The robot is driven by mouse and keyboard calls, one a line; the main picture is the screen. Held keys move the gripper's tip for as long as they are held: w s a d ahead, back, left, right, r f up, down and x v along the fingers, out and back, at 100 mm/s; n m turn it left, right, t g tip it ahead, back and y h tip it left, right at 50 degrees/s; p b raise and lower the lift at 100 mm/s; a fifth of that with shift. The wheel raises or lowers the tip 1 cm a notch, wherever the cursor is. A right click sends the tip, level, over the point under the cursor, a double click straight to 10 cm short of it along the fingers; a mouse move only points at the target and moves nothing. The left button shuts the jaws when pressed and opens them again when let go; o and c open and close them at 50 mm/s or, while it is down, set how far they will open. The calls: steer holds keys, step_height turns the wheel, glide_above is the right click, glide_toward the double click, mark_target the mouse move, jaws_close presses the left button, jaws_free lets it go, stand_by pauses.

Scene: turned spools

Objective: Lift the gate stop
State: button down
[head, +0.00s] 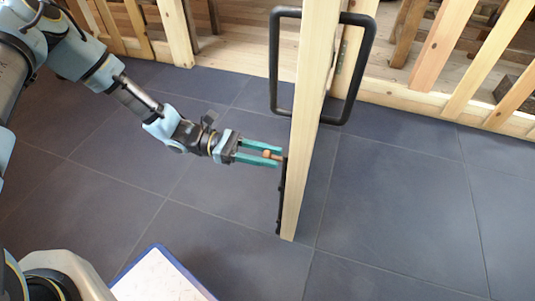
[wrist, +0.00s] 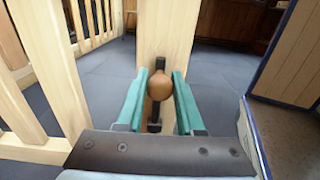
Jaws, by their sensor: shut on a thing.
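The gate stop shows as a round brown wooden knob (wrist: 160,86) in the wrist view, in front of a black metal strip on the pale wooden gate post. My gripper (wrist: 159,92) has its two teal fingers on either side of the knob, shut on it. In the head view my gripper (head: 272,154) reaches the lower left face of the gate (head: 311,110), and the small brown knob (head: 268,154) shows between the fingertips. The black strip (head: 281,198) runs down the gate's lower edge.
A black handle (head: 345,110) loops through the gate above my gripper. A wooden slatted fence (head: 440,100) runs along the back. A white board with a blue edge (head: 160,278) lies at the front. The dark tiled floor (head: 400,210) is clear on the right.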

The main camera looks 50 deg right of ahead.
stand_by(0.3)
step_height(320, 180, up, 4)
steer(key=p, duration=0.3)
steer(key=shift+f+p, duration=0.1)
steer(key=shift+p, duration=0.2)
steer(key=c, duration=0.5)
jaws_free()
steer(key=shift+f, duration=0.1)
steer(key=shift+c, duration=0.2)
steer(key=p+v, duration=0.1)
steer(key=v, duration=0.9)
steer(key=shift+w, duration=0.35)
